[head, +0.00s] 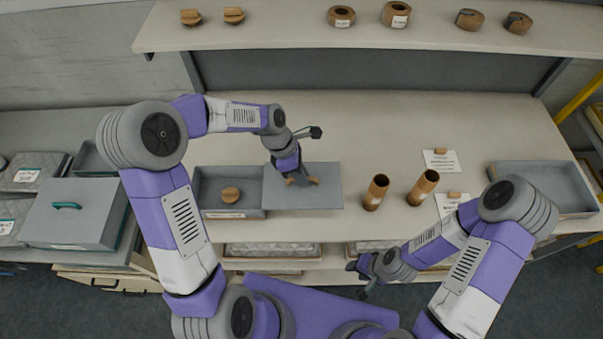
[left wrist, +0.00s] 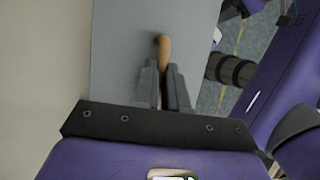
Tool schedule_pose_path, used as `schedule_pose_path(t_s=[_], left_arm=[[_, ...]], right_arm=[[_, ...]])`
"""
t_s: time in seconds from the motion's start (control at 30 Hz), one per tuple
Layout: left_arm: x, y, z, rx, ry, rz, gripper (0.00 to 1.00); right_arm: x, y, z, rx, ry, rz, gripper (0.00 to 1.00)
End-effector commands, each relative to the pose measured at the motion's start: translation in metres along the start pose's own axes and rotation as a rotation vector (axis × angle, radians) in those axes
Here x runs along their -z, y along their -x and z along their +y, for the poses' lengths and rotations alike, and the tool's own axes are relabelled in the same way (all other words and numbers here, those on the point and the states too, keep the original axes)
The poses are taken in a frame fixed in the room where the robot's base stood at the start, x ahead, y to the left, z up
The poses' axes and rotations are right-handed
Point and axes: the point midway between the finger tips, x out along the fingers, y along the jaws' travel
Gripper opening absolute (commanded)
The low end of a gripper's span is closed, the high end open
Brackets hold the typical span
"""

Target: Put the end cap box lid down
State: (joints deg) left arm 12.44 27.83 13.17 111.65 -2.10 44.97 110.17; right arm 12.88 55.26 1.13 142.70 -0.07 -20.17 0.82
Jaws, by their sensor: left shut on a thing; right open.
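The end cap box lid (head: 328,193) is a flat grey panel just right of the open end cap box (head: 198,195) in the head view. My left gripper (head: 301,181) is over the lid, shut on its wooden handle, which also shows between the fingers in the left wrist view (left wrist: 164,48). I cannot tell whether the lid touches the table or hangs just above it. A round wooden end cap (head: 230,195) lies in the box. My right gripper (head: 361,281) is open and empty, in front of the table's front edge.
Two brown tubes (head: 376,192) (head: 422,188) stand right of the lid. A grey tray (head: 545,180) is at the table's right. A grey case with a teal handle (head: 75,212) is at left. Rolls and caps sit on the shelf (head: 280,37) above. The table behind the lid is clear.

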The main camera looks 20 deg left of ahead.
Motion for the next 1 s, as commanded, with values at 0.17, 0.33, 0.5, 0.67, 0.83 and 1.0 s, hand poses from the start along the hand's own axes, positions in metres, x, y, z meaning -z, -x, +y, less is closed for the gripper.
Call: schedule_pose_path(t_s=[0.17,0.33,0.5,0.67,0.83,1.0], left_arm=[[0.0,0.0,0.0,0.0,0.0,0.0,0.27],[0.0,0.0,0.0,0.001,0.0,0.0,0.37],[0.0,0.001,0.0,0.001,0.0,0.0,0.37],[-0.006,0.014,-0.003,0.0,-0.001,-0.001,0.37],[-0.005,0.048,-0.002,-0.007,-0.001,-0.001,0.37],[-0.005,0.086,-0.002,-0.005,-0.001,-0.001,0.37]], right_arm=[[0.0,0.0,0.0,0.0,0.0,0.0,0.43],[0.0,0.0,0.0,0.0,0.0,0.0,0.43],[0.0,0.001,0.0,0.0,0.0,0.0,0.43],[0.0,0.008,-0.003,0.0,0.0,0.0,0.43],[-0.001,0.01,-0.004,0.0,0.0,0.0,0.43],[-0.001,0.013,-0.005,0.0,0.0,0.0,0.43]])
